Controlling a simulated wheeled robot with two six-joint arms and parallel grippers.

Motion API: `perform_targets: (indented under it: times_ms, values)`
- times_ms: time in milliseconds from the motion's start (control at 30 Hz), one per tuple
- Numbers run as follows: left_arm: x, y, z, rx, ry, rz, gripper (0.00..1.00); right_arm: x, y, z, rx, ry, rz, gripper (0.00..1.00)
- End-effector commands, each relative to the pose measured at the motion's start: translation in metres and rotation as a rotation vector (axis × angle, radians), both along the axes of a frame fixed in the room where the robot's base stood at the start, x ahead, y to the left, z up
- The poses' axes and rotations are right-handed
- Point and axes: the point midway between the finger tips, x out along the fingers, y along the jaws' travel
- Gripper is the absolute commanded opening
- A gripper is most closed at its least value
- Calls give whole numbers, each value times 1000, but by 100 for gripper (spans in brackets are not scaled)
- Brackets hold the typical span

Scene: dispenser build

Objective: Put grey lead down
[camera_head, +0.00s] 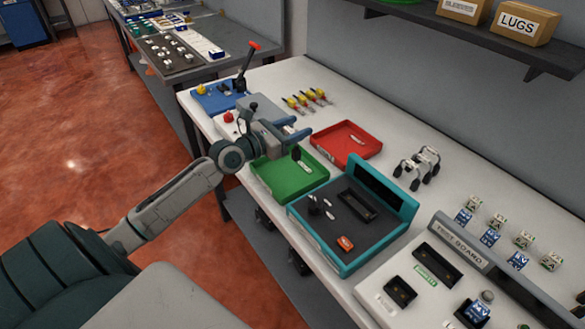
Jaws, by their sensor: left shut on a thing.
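My left gripper (294,130) reaches in from the left and hangs over the back edge of the green tray (264,178). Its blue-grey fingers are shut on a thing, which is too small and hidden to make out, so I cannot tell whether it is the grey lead. A small dark piece with a pale part (303,165) shows just below the fingers, at the green tray. I cannot tell if it touches the fingers. My right gripper is not in view.
A red tray (369,151) lies behind the green one. A white test board (425,296) is at the lower right.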

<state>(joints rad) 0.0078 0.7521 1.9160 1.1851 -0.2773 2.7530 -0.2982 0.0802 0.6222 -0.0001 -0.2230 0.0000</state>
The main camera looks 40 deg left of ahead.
Motion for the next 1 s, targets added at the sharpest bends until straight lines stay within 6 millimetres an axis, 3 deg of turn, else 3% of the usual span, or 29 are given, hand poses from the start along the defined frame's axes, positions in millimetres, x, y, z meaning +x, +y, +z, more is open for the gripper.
perform_targets:
  times_ms: [33,100,500,967,1000]
  values:
    - [0,0,-18,-4,1,1,15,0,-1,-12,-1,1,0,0]
    - [0,-1,-31,-4,1,1,15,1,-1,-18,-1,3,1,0]
    - [-1,-1,-78,-2,2,0,15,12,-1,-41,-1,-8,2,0]
    - [-1,-1,-85,0,0,0,15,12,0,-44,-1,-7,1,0]
    - [-1,-1,-83,1,1,0,59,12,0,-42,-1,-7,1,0]
